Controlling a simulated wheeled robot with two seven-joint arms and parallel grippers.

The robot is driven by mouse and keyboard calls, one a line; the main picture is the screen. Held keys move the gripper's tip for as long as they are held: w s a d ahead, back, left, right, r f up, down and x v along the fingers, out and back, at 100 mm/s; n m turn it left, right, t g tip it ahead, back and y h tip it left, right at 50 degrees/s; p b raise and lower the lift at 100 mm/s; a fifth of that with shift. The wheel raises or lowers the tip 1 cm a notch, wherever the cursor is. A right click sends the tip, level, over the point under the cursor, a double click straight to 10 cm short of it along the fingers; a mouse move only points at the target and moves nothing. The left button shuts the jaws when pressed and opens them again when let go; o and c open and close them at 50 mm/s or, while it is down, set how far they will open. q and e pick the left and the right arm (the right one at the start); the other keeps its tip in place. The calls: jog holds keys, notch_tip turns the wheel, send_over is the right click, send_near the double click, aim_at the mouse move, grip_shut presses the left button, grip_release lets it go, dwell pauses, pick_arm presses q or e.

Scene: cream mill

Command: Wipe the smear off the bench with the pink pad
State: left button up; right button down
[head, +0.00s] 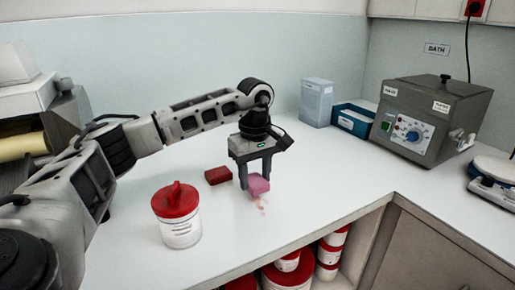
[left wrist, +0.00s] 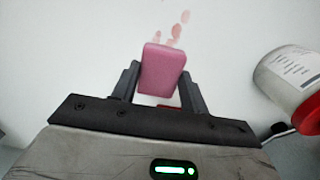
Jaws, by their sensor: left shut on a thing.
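The pink pad (head: 258,184) is held between the fingers of my left gripper (head: 256,178), at or just above the bench top. It also shows in the left wrist view (left wrist: 162,70), gripped between both fingers. The smear (head: 261,204) is a patch of pale red spots on the white bench (head: 330,170), just in front of the pad. In the left wrist view the smear (left wrist: 176,32) shows just beyond the pad's far end. I cannot tell whether the pad touches the bench. My right gripper is not in view.
A dark red block (head: 218,175) lies left of the gripper. A white tub with a red lid (head: 178,215) stands front left. Tubs fill the shelf below.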

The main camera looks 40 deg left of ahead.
pick_arm(q)
notch_tip(320, 180, up, 3)
jog(key=shift+f+p, duration=0.1)
jog(key=shift+p, duration=0.85)
jog(key=shift+r+p, duration=1.15)
jog(key=shift+r, duration=0.25)
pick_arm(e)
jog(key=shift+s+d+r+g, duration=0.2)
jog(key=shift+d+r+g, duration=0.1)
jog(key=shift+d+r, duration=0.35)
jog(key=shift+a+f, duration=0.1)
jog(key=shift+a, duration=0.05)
